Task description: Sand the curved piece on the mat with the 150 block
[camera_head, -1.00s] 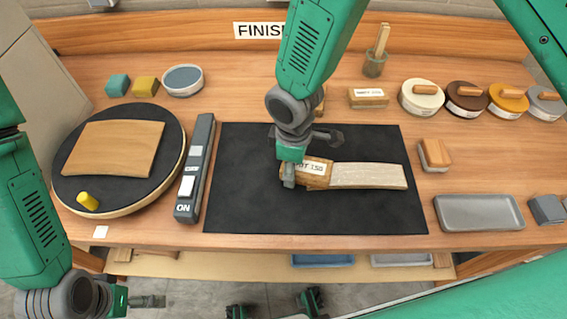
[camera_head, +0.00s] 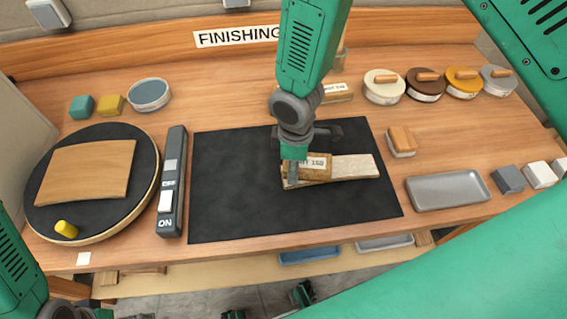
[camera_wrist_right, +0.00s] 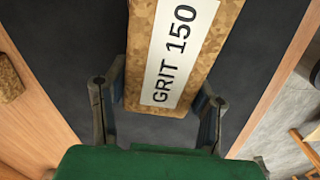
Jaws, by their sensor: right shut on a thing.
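The curved piece (camera_head: 356,167) is a pale wooden strip lying on the black mat (camera_head: 240,205). The 150 block (camera_head: 315,164), cork-brown with a white label, sits over the left and middle part of the strip and hides much of it. My right gripper (camera_head: 296,166) is shut on the block from above. In the right wrist view the "GRIT 150" label on the block (camera_wrist_right: 178,50) shows between the fingers of the right gripper (camera_wrist_right: 160,105). Contact under the block is hidden. My left arm is at the lower left, its gripper mostly cut off by the frame edge.
A round turntable (camera_head: 145,205) at left carries a curved wooden panel (camera_head: 88,172). Beside it lies a switch bar (camera_head: 172,190). Another labelled block (camera_head: 338,93), round lidded pots, a grey tray (camera_head: 447,190) and a wooden-topped block (camera_head: 401,140) surround the mat.

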